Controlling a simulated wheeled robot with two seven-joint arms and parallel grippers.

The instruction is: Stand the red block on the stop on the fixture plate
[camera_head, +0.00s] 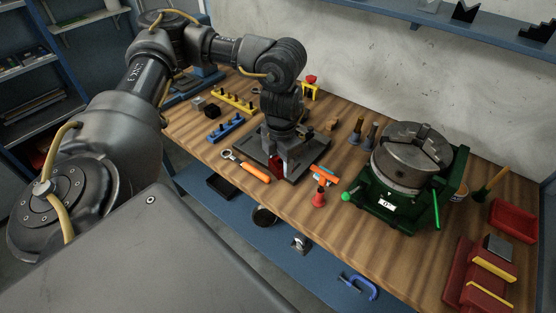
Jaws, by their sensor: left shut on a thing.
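My left arm comes in from the left and reaches down over the dark fixture plate (300,172) on the wooden bench. My left gripper (281,163) points down and is shut on the red block (275,168), which shows as a dark red patch between the fingers. Gripper and block are over the plate. I cannot tell whether the block touches it. The stop cannot be made out; the gripper hides part of the plate. My right gripper is not in view.
An orange-handled wrench (252,172) lies left of the plate. An orange and blue tool (325,174) and a red piece (319,197) are to its right. A green-based chuck (411,155) stands further right. Blue (226,128) and yellow (234,99) racks stand behind left.

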